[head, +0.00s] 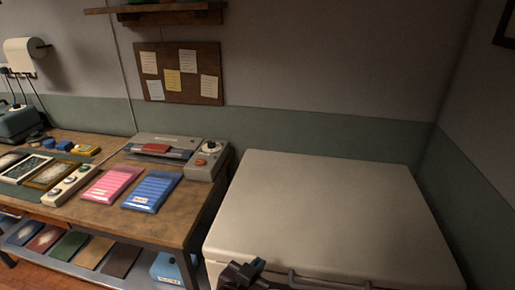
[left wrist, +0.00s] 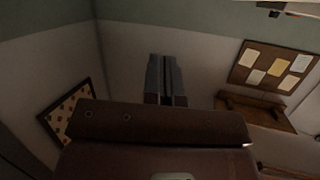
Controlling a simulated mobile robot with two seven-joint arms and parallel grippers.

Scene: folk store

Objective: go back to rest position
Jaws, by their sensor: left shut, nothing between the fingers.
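My left gripper (head: 241,272) shows at the bottom of the head view, in front of the near edge of a pale grey chest-like unit with a flat lid (head: 330,205). In the left wrist view its two fingers (left wrist: 166,75) lie side by side, shut with nothing between them. My right gripper is in neither view.
A wooden workbench (head: 170,225) at the left holds a pink pad (head: 111,184), a blue pad (head: 151,191), a power strip (head: 72,187) and a grey device (head: 207,160). A corkboard (head: 190,92) and a shelf (head: 170,14) are on the wall. The lid is bare.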

